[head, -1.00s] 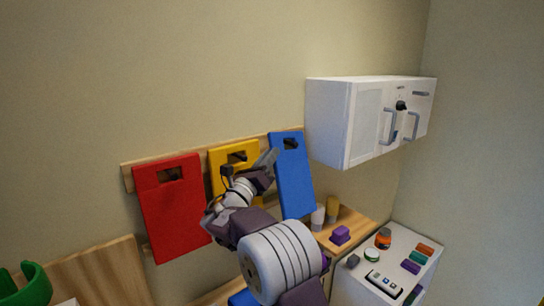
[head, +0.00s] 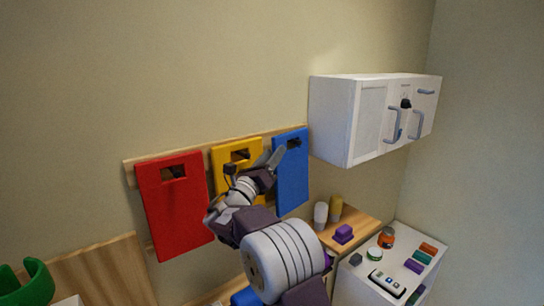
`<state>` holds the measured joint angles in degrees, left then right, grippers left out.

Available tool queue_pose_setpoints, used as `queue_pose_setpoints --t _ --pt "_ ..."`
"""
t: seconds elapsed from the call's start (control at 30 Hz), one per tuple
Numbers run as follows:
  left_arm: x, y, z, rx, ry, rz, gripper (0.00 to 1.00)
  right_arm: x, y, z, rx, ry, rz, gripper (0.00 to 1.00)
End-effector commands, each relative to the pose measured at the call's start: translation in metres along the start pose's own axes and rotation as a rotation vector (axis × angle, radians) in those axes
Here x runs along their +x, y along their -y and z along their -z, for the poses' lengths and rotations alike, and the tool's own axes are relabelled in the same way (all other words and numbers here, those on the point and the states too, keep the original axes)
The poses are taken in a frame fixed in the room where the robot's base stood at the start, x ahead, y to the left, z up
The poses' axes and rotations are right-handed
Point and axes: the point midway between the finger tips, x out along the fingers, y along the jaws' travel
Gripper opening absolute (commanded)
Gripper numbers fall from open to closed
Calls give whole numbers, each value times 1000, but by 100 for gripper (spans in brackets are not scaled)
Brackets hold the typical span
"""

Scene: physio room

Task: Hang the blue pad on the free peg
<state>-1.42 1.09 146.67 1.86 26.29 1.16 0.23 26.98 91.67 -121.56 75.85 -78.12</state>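The blue pad (head: 292,185) is upright against the wall at the right end of the wooden rail, with a dark slot near its top. Whether a peg passes through the slot cannot be seen. My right gripper (head: 275,160) is at the pad's upper left, its light grey finger overlapping the pad's left edge near the slot. Whether it grips the pad is unclear. A red pad (head: 175,215) and a yellow pad (head: 222,181) hang to the left on the same rail; my arm covers part of the yellow one. My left gripper is out of view.
A white wall cabinet (head: 335,120) juts out close to the right of the blue pad. Below are a wooden shelf (head: 365,222) with bottles and a purple block (head: 343,233), and a white cart top (head: 405,262) with several small items. A green curved object (head: 38,285) is at lower left.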

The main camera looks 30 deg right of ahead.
Motion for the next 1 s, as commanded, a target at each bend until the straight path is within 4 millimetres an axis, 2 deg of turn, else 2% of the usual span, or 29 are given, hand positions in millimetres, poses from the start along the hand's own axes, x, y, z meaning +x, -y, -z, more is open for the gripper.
queue_pose_setpoints --t 0.3,0.37,0.53,0.7,0.83,1.0 --pt "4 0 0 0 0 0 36 -3 -1 1 1 1 0 42" --pt "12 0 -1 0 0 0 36 -11 -2 3 3 3 -2 42" --pt "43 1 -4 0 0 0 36 -50 -4 7 4 4 -4 42" --pt "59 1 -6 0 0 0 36 -81 -2 4 4 2 -3 42" --pt "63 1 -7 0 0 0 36 -90 0 1 1 2 -1 42" --pt "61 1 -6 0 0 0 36 -91 1 0 0 0 0 42"
